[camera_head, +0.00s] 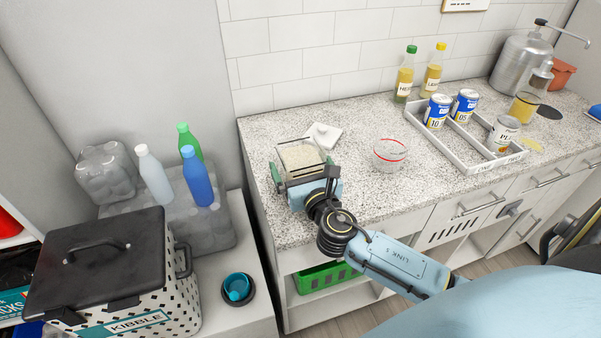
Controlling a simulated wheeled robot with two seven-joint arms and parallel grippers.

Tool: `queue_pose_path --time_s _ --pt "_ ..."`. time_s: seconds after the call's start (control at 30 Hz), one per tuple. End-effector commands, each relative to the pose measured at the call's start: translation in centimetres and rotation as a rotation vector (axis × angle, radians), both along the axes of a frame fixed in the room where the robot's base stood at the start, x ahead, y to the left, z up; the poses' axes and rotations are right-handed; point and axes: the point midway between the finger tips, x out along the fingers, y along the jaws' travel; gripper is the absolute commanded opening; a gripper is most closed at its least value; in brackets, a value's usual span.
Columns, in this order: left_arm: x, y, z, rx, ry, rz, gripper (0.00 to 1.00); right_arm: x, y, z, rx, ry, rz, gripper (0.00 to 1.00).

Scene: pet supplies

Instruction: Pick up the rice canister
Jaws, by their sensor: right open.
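The rice canister (300,153) is a clear, square-topped container with pale grains inside. It stands on the speckled counter near the left end. My right gripper (302,170) is open at the near side of the canister, with one finger toward its left side and one toward its right. The gripper body hides the canister's lower front, and I cannot tell whether the fingers touch it. My left gripper is not in view.
A white square lid-like piece (323,135) lies just behind the canister. A clear bowl with a red rim (390,153) stands to the right. A white divided tray (459,150) holds cans. The counter's middle is mostly clear.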

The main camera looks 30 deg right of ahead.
Motion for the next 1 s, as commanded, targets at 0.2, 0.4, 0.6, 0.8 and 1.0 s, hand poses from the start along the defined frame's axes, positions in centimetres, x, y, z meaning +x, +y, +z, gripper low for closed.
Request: queue_pose_path --time_s 0.2,0.4,0.6,0.8,1.0 --pt "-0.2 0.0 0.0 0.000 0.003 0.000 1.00 0.1 0.0 -0.1 0.000 0.001 0.000 1.00" --pt "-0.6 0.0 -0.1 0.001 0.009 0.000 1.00 0.1 0.0 0.0 0.000 0.001 0.000 0.76" --pt "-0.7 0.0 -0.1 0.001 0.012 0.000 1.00 0.2 0.0 0.2 0.000 -0.004 0.000 0.56" --pt "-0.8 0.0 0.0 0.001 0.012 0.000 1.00 0.2 0.0 0.4 0.000 -0.004 0.000 0.56" --pt "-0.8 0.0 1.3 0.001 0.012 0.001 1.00 0.2 0.0 3.1 0.000 -0.007 0.000 0.56"
